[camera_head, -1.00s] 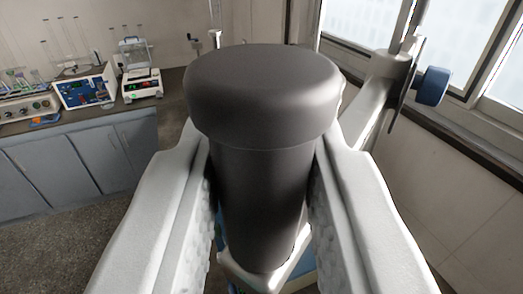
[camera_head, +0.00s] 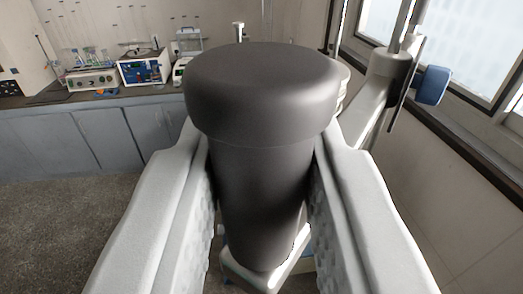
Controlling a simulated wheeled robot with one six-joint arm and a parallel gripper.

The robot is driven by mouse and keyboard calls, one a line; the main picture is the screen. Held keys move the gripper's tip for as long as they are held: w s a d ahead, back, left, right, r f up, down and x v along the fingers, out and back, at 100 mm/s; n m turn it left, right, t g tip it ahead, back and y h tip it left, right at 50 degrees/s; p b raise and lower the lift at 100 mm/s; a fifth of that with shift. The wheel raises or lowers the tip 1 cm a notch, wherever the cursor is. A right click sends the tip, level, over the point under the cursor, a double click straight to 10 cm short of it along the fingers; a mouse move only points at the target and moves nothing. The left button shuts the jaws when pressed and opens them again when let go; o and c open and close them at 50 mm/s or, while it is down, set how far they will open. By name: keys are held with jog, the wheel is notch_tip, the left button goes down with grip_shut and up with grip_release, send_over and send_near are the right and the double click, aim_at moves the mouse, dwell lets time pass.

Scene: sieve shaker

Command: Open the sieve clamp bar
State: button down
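A large dark grey knob (camera_head: 262,95) with a wide rounded cap stands upright in the middle of the view. My gripper (camera_head: 262,150) has its two pale fingers closed against both sides of the knob's stem, below the cap. A pale clamp bar (camera_head: 366,108) runs from behind the knob to an upright post (camera_head: 395,62) at the right. A blue knob (camera_head: 433,86) sticks out beside that post. A pale piece shows under the knob's stem between my fingers. The sieves are mostly hidden behind the knob and fingers.
A grey bench (camera_head: 85,148) at the back left carries several instruments, among them a blue-and-white box (camera_head: 143,68). Windows (camera_head: 470,50) and a dark sill run along the right wall. The speckled floor (camera_head: 60,220) at the left is clear.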

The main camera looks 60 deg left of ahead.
jog(key=shift+d, duration=0.1)
dwell(0.4)
jog(key=c, duration=1.2)
grip_release()
jog(key=shift+w, duration=0.1)
jog(key=shift+c, duration=0.2)
jog(key=v, duration=1.7)
jog(key=shift+d, duration=0.2)
